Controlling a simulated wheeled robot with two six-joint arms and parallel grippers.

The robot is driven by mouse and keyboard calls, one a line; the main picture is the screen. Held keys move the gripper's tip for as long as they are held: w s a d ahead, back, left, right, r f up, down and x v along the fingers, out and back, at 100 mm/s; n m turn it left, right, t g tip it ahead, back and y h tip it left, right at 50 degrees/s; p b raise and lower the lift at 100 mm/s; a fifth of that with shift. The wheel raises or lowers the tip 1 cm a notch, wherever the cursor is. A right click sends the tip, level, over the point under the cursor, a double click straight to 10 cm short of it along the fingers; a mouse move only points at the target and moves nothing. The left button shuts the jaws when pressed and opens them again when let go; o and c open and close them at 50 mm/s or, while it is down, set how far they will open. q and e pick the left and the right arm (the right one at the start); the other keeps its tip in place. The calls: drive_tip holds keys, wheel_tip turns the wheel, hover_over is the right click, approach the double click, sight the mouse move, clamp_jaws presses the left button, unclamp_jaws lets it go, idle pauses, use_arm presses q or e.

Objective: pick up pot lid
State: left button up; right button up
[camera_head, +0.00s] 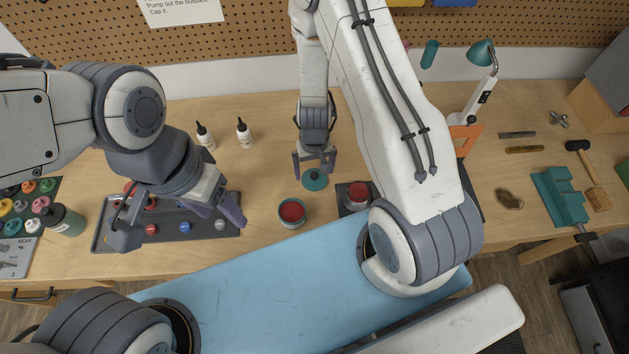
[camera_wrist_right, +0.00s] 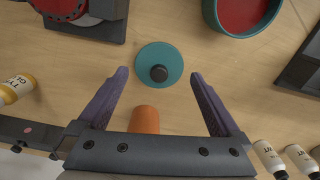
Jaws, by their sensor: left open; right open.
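The pot lid is a teal disc with a black knob, lying flat on the wooden bench; it shows in the head view (camera_head: 315,182) and the right wrist view (camera_wrist_right: 173,52). My right gripper (camera_head: 314,168) is open and empty just above and behind it. In the right wrist view its fingertips (camera_wrist_right: 160,75) are spread about as wide as the lid, which shows between and just past the tips. A teal pot with red contents (camera_head: 292,212) stands in front and to the left of the lid. My left gripper (camera_head: 180,231) is open over a grey tray.
The grey tray (camera_head: 103,241) holds small colored parts. A dark stand with a red round part (camera_head: 358,192) is right of the lid. Two black-tipped bottles (camera_head: 244,133) stand behind. An orange cylinder (camera_wrist_right: 145,119) sits between my right fingers in the wrist view, nearer the palm's edge.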

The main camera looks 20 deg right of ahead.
sight(314, 175)
wheel_tip(314, 175, down, 4)
drive_tip(key=b, duration=0.2)
drive_tip(key=shift+w+b, duration=0.15)
drive_tip(key=shift+b, duration=0.2)
drive_tip(key=shift+r, duration=0.1)
drive_tip(key=c, duration=1)
drive_tip(key=shift+r, duration=0.1)
